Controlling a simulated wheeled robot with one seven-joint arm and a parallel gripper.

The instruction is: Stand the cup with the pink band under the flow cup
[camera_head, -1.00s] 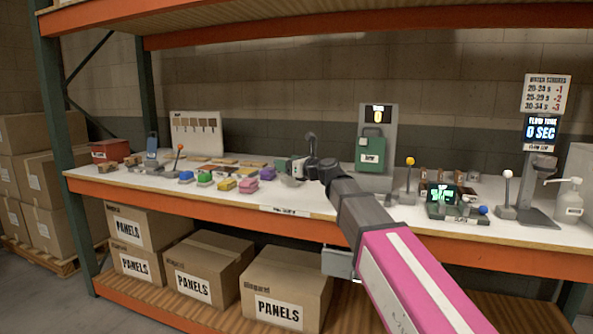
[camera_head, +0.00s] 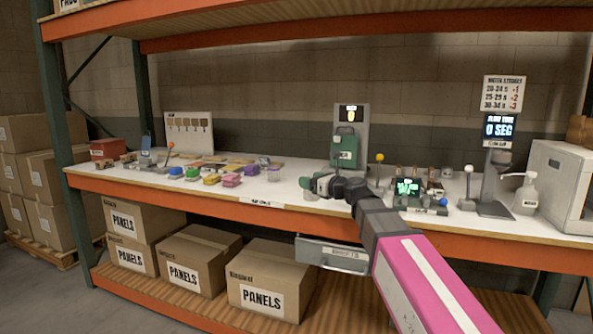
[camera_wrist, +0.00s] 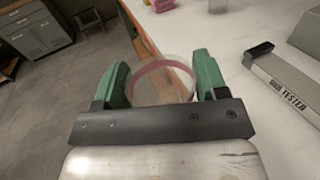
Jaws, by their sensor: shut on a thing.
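The cup with the pink band (camera_wrist: 163,84) is a clear round cup between the green fingers of my gripper (camera_wrist: 158,64) in the wrist view. The gripper is shut on it. My gripper is well left of that stand.
The green canister (camera_head: 345,150) stands behind my gripper. A pump bottle (camera_head: 525,193) is right of the stand. A grey tester (camera_wrist: 285,85) lies on the bench.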

